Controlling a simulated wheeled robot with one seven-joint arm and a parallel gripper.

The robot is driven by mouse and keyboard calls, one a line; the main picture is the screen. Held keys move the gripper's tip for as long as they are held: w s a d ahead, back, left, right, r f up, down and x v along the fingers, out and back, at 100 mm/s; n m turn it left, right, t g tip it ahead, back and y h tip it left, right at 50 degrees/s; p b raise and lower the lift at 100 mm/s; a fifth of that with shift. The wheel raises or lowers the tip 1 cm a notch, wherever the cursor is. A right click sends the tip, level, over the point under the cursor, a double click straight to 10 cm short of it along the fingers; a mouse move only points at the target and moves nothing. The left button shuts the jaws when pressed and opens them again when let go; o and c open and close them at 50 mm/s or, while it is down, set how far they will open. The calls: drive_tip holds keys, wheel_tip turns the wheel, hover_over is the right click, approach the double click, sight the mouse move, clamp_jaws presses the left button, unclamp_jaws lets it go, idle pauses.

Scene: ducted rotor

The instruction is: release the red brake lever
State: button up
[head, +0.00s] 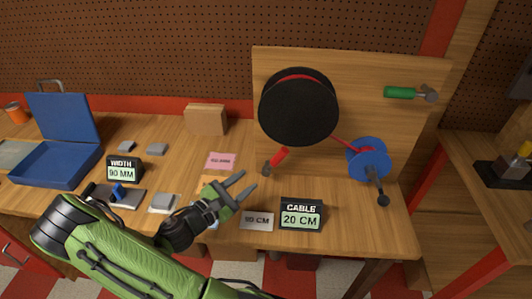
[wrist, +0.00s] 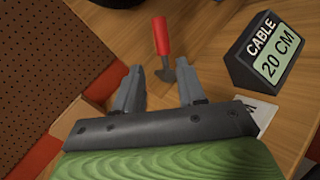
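The red brake lever (head: 277,158) slants below the large black disc (head: 298,108) in the head view, with a dark piece at its lower end. In the wrist view the red lever (wrist: 160,36) stands beyond my fingertips, and its dark end lies roughly between them in the picture. My gripper (head: 246,182) is open and empty, just left of and nearer than the lever. I cannot see any contact with the lever.
A sign reading "CABLE 20 CM" (head: 301,214) stands right of my gripper, beside a grey "90 CM" card (head: 257,221). A blue spool (head: 368,159) with a crank sits at the right. A blue case (head: 48,163) lies open left.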

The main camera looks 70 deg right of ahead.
sight(276, 159)
drive_tip(key=x, duration=1.4)
drive_tip(key=shift+s+d+f+b, duration=0.1)
drive_tip(key=shift+s+d+b, duration=0.15)
drive_tip(key=shift+b, duration=0.1)
clamp_jaws()
